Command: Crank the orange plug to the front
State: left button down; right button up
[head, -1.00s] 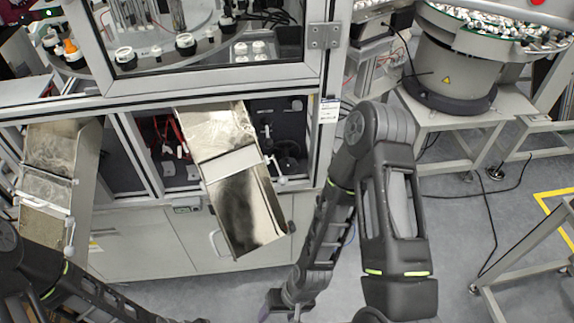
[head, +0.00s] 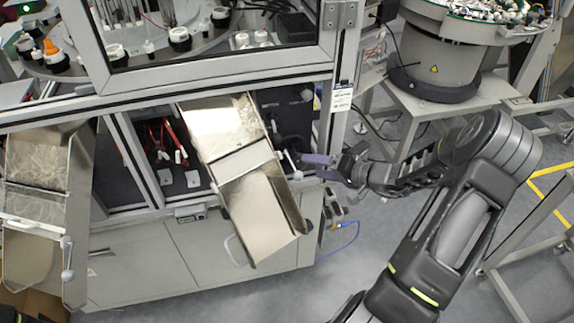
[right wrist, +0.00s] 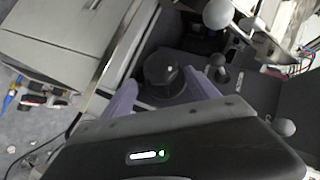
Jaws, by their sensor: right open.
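The orange plug (head: 52,47) stands on the round turntable (head: 95,68) behind the frame at the upper left of the head view, among several black-and-white pieces. A black handwheel (head: 292,143) is dim inside the open bay right of the middle chute. In the right wrist view a dark round knob (right wrist: 160,68) lies between and beyond the purple fingers, with a smaller dark knob (right wrist: 219,75) to its right. My right gripper (head: 318,167) is open at the bay's right edge, its fingers pointing left toward the handwheel. No contact is clear. My left gripper is out of view.
The middle metal chute (head: 262,215) juts from the cabinet, with a white ball-ended lever (head: 297,175) close to my right fingers. Another chute (head: 35,185) is at left. The cabinet's upright post (head: 338,110) stands by the gripper. A bowl feeder (head: 440,60) stands at upper right.

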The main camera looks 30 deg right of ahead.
aim_at(299, 164)
jog(key=shift+n, duration=0.3)
jog(key=shift+a, duration=0.1)
jog(key=p+x, duration=0.1)
jog(key=x, duration=0.6)
jog(key=shift+p, duration=0.4)
jog(key=shift+w+a+f, duration=0.1)
jog(key=shift+w+f, duration=0.15)
jog(key=shift+c, duration=0.3)
